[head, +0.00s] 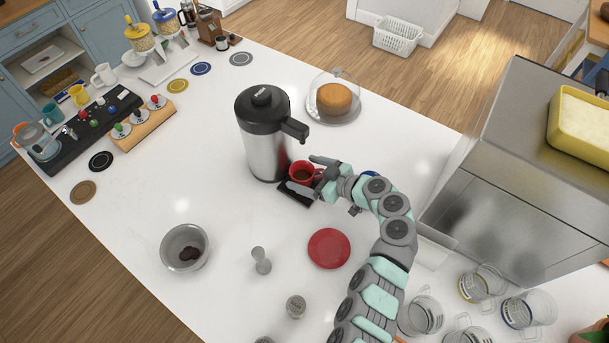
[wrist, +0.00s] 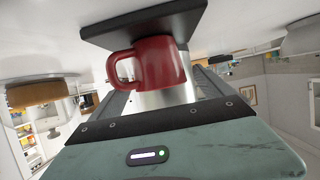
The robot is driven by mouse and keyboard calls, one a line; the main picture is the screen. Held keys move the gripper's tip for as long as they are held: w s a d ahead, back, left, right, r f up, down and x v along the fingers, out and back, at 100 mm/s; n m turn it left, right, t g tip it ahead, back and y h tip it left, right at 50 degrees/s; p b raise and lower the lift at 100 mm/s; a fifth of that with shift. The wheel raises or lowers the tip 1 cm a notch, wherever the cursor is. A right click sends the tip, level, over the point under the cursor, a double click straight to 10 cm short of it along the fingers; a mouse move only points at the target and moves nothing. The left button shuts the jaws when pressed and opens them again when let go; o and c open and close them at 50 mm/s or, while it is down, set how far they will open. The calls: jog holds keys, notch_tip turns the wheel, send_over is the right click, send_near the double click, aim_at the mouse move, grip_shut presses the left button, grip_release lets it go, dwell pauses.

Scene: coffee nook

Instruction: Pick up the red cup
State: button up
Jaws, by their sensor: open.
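The red cup (head: 302,169) stands upright on the black drip tray (head: 296,197) of the steel dispenser (head: 263,150), with dark contents showing inside. My gripper (head: 306,175) is open at the cup, with one finger on the far side and the other on the near side. In the wrist view, which is upside down, the red cup (wrist: 163,62) is close ahead with its handle to the left, and the black tray (wrist: 140,27) shows above it. I cannot tell whether the fingers touch the cup.
A cake under a glass dome (head: 334,99) stands behind the dispenser. A red round coaster (head: 329,248), a small tamper-like object (head: 261,260) and a bowl (head: 185,247) are in front. Glass mugs (head: 480,283) and a steel appliance (head: 530,170) are at the right. The left-centre counter is clear.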

aim_at(293, 169)
jog(key=shift+p+x, duration=0.35)
jog(key=shift+x, duration=1.75)
jog(key=shift+s, duration=0.1)
jog(key=shift+c, duration=0.5)
jog(key=c, duration=1.6)
jog(key=shift+c, duration=0.2)
